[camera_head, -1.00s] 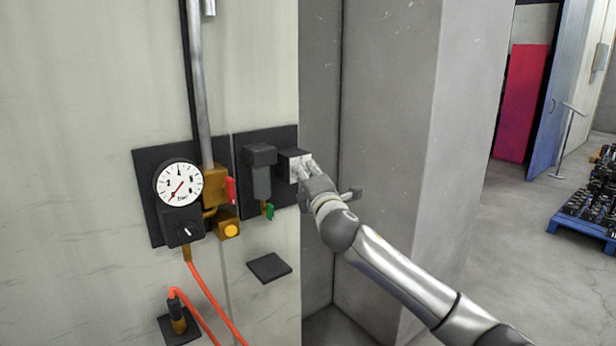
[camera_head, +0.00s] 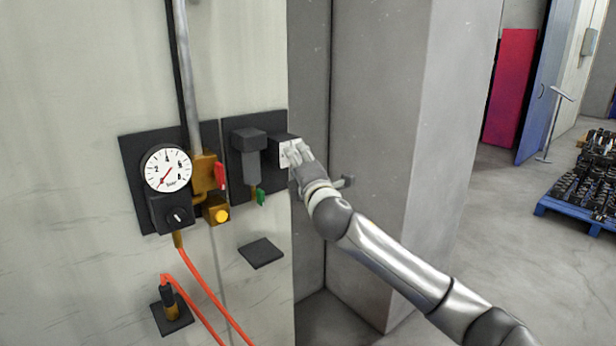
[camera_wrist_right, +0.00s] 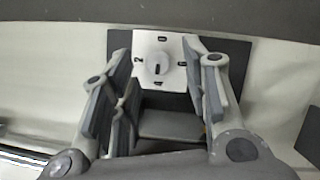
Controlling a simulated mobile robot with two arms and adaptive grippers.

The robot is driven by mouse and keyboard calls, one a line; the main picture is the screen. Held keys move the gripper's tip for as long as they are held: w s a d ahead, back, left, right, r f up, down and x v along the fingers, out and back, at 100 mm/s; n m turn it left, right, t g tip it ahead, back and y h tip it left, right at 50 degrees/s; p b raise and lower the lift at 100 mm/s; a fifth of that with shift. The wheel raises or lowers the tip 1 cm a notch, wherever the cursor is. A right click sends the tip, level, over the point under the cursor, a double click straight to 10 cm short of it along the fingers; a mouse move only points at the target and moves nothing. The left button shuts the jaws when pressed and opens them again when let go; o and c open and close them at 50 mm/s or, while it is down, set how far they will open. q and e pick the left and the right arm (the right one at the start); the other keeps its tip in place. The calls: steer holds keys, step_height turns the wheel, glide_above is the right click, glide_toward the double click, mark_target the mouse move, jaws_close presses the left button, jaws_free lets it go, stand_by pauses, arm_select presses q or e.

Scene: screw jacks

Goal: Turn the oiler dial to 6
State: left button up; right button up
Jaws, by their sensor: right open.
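The oiler dial is a pale round knob (camera_wrist_right: 157,64) on a white square face (camera_wrist_right: 174,80) with dark numbers around it. In the right wrist view a 2 stands at left and a 4 at the bottom. A small dark mark on the knob's lower side seems to point toward the 4. My right gripper (camera_wrist_right: 157,54) is open, its fingers on either side of the dial; I cannot tell whether they touch the knob. In the head view the same gripper (camera_head: 296,154) is at the white face of the oiler's dark box (camera_head: 284,142), hiding most of it. My left gripper is not in view.
Left of the oiler are a dark filter bowl (camera_head: 249,165), a green lever (camera_head: 260,197), a red lever (camera_head: 220,176) and a pressure gauge (camera_head: 167,168). A small dark shelf (camera_head: 261,253) is below. A grey pillar (camera_head: 385,180) stands behind my right arm.

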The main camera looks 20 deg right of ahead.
steer(key=s+f, duration=0.1)
steer(key=s, duration=0.9)
steer(key=shift+s+a, duration=0.15)
steer(key=shift+s, duration=0.2)
